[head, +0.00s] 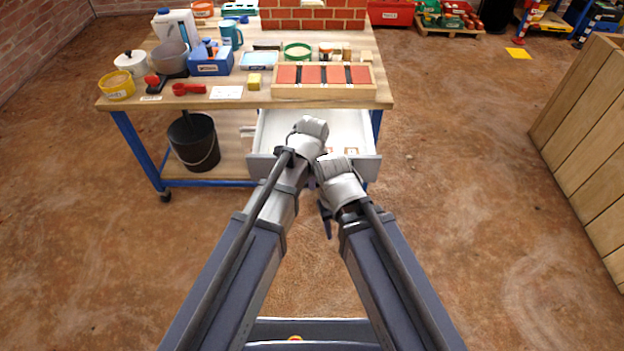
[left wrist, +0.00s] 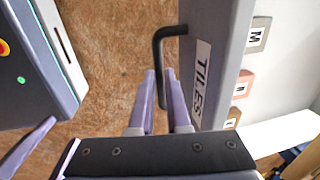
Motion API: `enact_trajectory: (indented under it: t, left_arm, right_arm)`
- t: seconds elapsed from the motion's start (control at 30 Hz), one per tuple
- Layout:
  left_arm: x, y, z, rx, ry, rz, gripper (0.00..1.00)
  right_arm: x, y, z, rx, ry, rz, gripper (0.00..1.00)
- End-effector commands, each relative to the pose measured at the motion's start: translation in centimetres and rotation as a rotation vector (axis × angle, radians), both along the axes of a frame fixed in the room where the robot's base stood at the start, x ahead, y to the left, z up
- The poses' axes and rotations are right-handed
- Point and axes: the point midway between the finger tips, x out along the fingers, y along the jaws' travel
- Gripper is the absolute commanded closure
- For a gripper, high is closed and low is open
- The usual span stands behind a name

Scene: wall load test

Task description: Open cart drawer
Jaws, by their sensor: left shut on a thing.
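The cart (head: 130,105) has a wooden top and blue legs. Its drawer (head: 262,162) stands pulled out under the top, with a grey front and white inside. In the left wrist view the drawer front (left wrist: 222,60) carries a "TILES" label and a black bar handle (left wrist: 157,45). My left gripper (left wrist: 161,72) is shut on this handle; in the head view my left wrist hides the grip. My right gripper (head: 327,218) hangs just in front of the drawer, mostly hidden by its arm. Two fingers at the lower left of the left wrist view look apart and empty.
Small blocks marked "M" (left wrist: 257,33) lie in the drawer. A tile tray (head: 325,91), a blue box (head: 211,60) and several other items stand on the cart. A black bucket (head: 194,142) is on the lower shelf. A wooden panel (head: 588,125) stands right; floor between is clear.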

Motion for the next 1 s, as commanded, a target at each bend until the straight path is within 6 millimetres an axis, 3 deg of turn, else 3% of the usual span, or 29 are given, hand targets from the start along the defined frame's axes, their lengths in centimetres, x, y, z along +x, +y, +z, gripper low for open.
enact_trajectory:
  t: [0.3,0.33,0.57,1.0]
  left_arm:
    - [0.05,0.00,0.02,0.000,-0.001,0.000,1.00]
    - [0.04,0.00,0.02,0.000,-0.001,0.000,0.82]
    - [0.03,0.01,0.02,0.000,-0.001,0.000,0.56]
    - [-0.08,0.01,0.71,0.000,-0.001,0.000,0.55]
  right_arm:
    - [0.02,0.00,0.02,0.000,0.000,0.000,0.50]
    - [0.02,0.00,0.02,0.000,0.000,0.000,0.50]
    - [0.01,0.00,0.02,0.000,0.000,0.000,0.50]
    - [0.01,-0.02,0.71,-0.001,0.000,-0.001,0.50]
